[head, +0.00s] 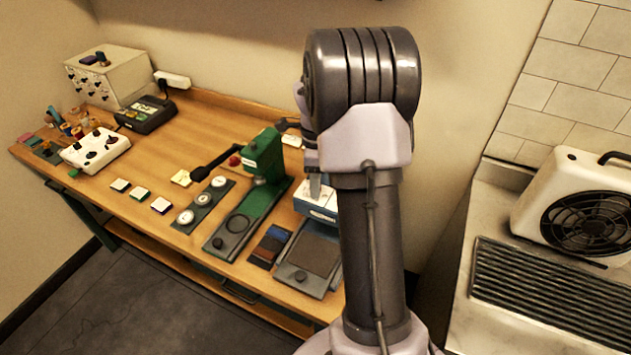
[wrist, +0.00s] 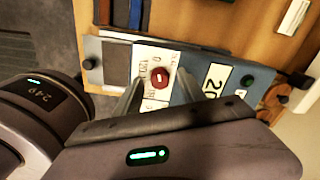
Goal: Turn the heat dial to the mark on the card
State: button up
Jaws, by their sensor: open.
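The heat dial (wrist: 158,78) is a round red knob on a white, marked plate (wrist: 152,58) of a blue-grey device (wrist: 187,65) in the wrist view. A light line shows on the knob; the small marks around it are too blurred to read. My gripper (wrist: 161,80) is open, with one grey finger on each side of the dial; I cannot tell whether they touch it. A white label (wrist: 214,76) with large figures beginning "20" is partly covered by my gripper. In the head view the device (head: 318,203) is largely behind my arm, and the dial is hidden.
A green press (head: 262,165) with a black handle stands left of the device. A fan heater (head: 575,205) stands at right.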

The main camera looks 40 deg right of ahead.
grip_shut()
